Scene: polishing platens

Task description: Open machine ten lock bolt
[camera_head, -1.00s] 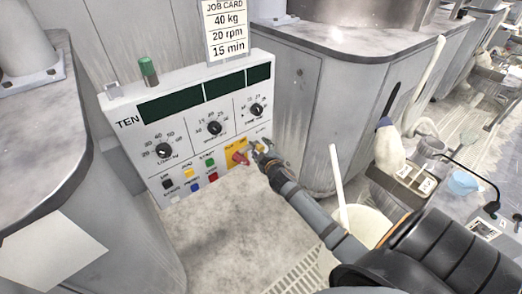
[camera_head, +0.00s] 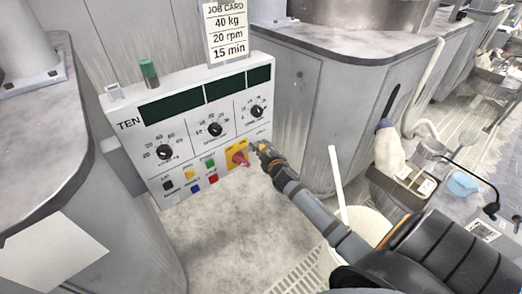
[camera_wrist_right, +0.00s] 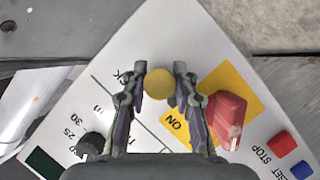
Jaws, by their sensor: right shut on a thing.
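The control panel marked TEN (camera_head: 130,112) stands tilted toward me. A round yellow knob, which appears to be the lock bolt (camera_head: 262,147), sits near the panel's lower right edge. It also shows in the right wrist view (camera_wrist_right: 160,83), between the two fingertips. My right gripper (camera_head: 264,150) is shut on this knob; its fingers (camera_wrist_right: 160,76) flank it on both sides in the right wrist view. The fingers hide part of the panel around the knob. My left gripper is not in view.
Close beside the knob, a red rotary switch (camera_head: 239,158) sits on a yellow plate marked ON. It is very near one finger in the right wrist view (camera_wrist_right: 228,114). Coloured buttons (camera_head: 212,179) and black dials (camera_head: 214,130) are on the panel. A white bucket (camera_head: 368,226) stands below my right arm.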

